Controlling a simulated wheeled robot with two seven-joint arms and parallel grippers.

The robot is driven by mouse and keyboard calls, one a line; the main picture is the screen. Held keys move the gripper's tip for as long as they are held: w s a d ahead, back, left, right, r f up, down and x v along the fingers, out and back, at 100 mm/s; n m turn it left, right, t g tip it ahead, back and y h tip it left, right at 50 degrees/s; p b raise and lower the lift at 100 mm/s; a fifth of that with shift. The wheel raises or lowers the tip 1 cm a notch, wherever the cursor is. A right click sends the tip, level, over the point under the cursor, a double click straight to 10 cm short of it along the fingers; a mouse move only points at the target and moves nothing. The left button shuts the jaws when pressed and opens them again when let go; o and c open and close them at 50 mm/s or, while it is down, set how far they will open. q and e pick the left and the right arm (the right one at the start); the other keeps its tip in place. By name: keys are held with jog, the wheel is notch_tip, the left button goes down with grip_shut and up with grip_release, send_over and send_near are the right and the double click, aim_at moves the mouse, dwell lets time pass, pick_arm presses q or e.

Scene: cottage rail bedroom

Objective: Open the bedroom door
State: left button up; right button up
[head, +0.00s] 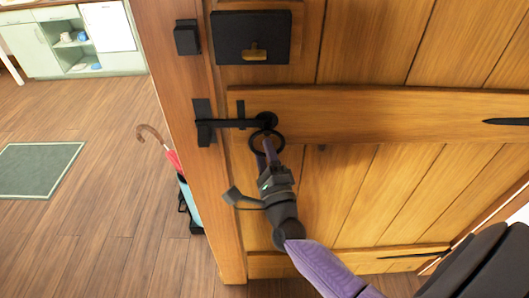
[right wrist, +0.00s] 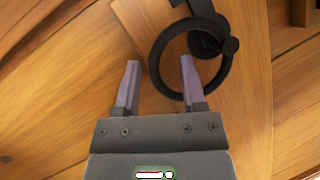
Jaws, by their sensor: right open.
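The plank door (head: 400,60) fills the right of the head view. A black latch bar (head: 232,123) runs level to a black catch (head: 203,122) on the upright wood at its left. A black ring handle (head: 267,143) hangs at the bar's right end. My right gripper (head: 267,152) is open at the ring. In the right wrist view, the ring (right wrist: 157,70) reaches between the two fingers, and the right finger overlaps its opening. I cannot tell whether that finger passes through the ring. My left gripper is not in view.
A black lock box (head: 252,38) sits above the latch. Left of the upright, an umbrella with a curved handle (head: 151,131) stands close by. A green rug (head: 38,170) and a pale green cabinet (head: 75,45) lie beyond. The wooden floor (head: 100,235) between is clear.

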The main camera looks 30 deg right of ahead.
jog(key=shift+w, duration=0.15)
grip_shut()
dwell(1.4)
